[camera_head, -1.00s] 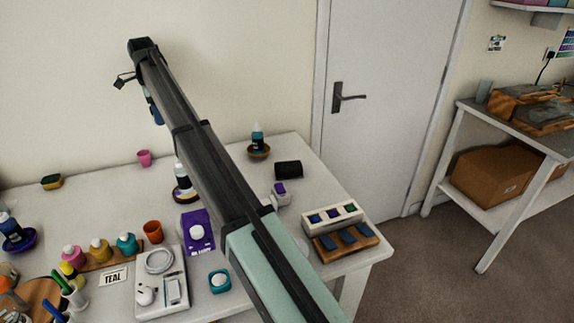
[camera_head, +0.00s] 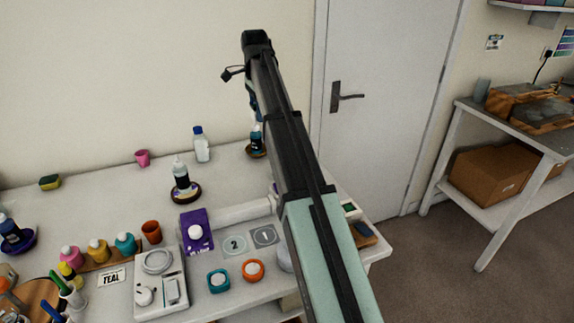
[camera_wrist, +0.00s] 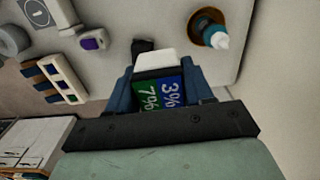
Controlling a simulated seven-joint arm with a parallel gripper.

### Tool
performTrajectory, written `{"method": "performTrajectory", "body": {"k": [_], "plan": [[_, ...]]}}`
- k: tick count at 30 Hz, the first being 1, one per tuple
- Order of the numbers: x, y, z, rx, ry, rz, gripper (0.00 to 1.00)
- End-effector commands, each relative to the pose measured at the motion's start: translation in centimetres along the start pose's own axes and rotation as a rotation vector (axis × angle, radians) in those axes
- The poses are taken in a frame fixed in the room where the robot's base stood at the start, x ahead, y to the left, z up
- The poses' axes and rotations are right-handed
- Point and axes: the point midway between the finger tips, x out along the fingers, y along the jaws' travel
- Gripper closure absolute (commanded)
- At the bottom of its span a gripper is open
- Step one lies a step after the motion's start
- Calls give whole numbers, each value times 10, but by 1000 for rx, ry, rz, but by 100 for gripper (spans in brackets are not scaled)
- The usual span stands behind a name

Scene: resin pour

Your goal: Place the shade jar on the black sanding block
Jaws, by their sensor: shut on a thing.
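In the head view my arm hides the jar and the sanding block, and my gripper's fingers are mostly behind the arm.
A teal bottle (camera_wrist: 220,40) stands in an orange dish (camera_wrist: 205,22) right of the block. A purple-faced white item (camera_wrist: 94,40) and a swatch rack (camera_wrist: 64,78) lie left of it. A clear blue-capped bottle (camera_head: 201,145) stands at the table's back.

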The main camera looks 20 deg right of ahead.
Motion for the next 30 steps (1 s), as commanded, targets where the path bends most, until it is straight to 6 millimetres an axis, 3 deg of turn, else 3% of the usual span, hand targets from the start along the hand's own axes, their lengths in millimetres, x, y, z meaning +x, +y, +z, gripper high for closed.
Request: {"method": "performTrajectory", "body": {"k": [1,3,11,18,30], "plan": [[2,16,-16,11,0,-1,82],[2,28,-33,20,0,-1,82],[3,64,-74,41,0,0,82],[39,61,-71,38,-1,2,82],[78,61,-70,38,0,2,82]]}}
